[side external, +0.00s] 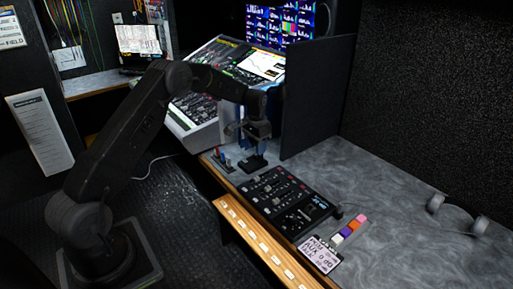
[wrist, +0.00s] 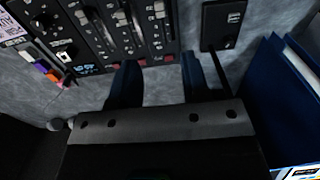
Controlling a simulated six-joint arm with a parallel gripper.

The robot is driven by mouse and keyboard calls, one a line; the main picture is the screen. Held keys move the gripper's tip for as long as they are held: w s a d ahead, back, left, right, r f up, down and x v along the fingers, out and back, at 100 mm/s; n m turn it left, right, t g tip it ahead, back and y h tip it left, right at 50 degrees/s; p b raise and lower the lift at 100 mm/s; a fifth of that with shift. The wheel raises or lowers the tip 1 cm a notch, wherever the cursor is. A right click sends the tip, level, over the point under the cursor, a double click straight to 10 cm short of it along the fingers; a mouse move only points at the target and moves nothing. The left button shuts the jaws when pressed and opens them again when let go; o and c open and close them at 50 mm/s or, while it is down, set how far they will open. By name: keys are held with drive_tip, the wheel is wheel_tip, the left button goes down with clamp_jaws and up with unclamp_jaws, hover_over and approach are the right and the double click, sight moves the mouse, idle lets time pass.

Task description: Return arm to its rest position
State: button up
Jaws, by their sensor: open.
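My arm reaches from its base at the lower left of the side external view over to the desk. My gripper (side external: 257,150) hangs pointing down above the desk, near the back end of the black control panel. In the wrist view my gripper (wrist: 166,80) shows two dark blue fingers spread apart with nothing between them. Below the fingers lie the near edge of the control panel (wrist: 130,35) and bare grey desk. Whether the fingertips touch anything cannot be told.
A black upright partition (side external: 318,95) stands close to the right of my gripper. A large mixing console (side external: 190,110) is behind it. The control panel (side external: 290,200), coloured blocks (side external: 349,229), a label card (side external: 320,254) and headphones (side external: 457,215) lie on the desk (side external: 385,190).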

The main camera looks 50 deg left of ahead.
drive_tip(key=s+d+r+t, duration=0.1)
drive_tip(key=s+d+r, duration=0.45)
drive_tip(key=r, duration=0.45)
drive_tip(key=s+d+r+t, duration=0.2)
drive_tip(key=s+d+r, duration=0.4)
drive_tip(key=r, duration=0.4)
drive_tip(key=s+d+r+t, duration=0.1)
drive_tip(key=s+d, duration=0.4)
drive_tip(key=s, duration=0.6)
drive_tip(key=s+d+r+t, duration=0.1)
drive_tip(key=s+d, duration=0.4)
drive_tip(key=s, duration=0.5)
drive_tip(key=shift+s+r+t, duration=0.15)
drive_tip(key=shift+s+t, duration=0.15)
drive_tip(key=shift+s, duration=0.05)
